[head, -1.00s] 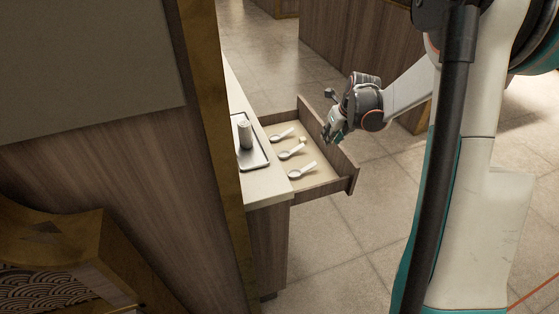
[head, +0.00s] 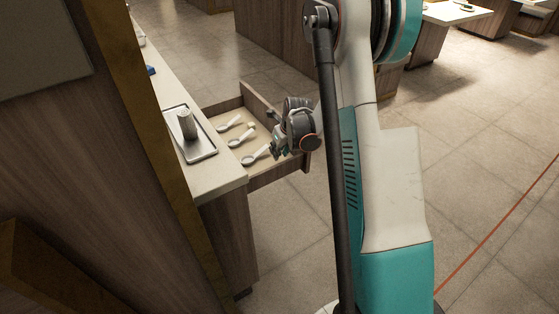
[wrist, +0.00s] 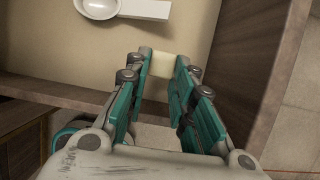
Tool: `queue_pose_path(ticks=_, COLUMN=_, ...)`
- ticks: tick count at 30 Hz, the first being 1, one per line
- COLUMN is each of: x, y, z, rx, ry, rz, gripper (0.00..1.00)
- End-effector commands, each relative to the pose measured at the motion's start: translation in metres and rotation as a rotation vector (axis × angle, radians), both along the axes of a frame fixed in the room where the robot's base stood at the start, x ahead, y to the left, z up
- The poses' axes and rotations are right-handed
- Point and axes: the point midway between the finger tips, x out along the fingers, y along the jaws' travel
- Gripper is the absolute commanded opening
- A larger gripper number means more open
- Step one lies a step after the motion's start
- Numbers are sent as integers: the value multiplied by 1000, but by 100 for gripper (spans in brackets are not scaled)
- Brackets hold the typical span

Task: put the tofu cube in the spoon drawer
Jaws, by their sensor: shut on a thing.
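The tofu cube (wrist: 162,65), a pale block, sits between the fingertips of my gripper (wrist: 161,72) in the wrist view, and the gripper is shut on it. In the head view my gripper (head: 278,152) is at the open spoon drawer (head: 262,173), by its right front. The held cube is hard to make out there. The drawer holds white spoons (head: 240,138) on a pale floor. One spoon (wrist: 100,6) shows at the top of the wrist view, beyond the fingertips. The cube's height above the drawer floor is unclear.
A small pale block (head: 251,126) shows in the drawer near the middle spoon. A tray (head: 203,152) with a metal cylinder (head: 187,125) stands on the counter (head: 215,182) left of the drawer. The drawer's wooden wall (wrist: 262,60) rises close right of the fingers.

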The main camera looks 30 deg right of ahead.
Motion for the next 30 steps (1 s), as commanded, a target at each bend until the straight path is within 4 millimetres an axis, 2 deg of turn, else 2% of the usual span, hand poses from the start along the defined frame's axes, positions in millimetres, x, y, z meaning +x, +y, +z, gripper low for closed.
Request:
queue_pose_path(ticks=8, x=0, y=0, z=-38, rx=0, ry=0, rz=0, gripper=10)
queue_pose_path(ticks=19, x=0, y=0, z=-41, rx=0, ry=0, rz=0, gripper=10)
queue_pose_path(ticks=20, x=0, y=0, z=-41, rx=0, ry=0, rz=0, gripper=27)
queue_pose_path(ticks=22, x=0, y=0, z=-41, rx=0, ry=0, rz=0, gripper=43)
queue_pose_path(ticks=30, x=0, y=0, z=-41, rx=0, ry=0, rz=0, gripper=43)
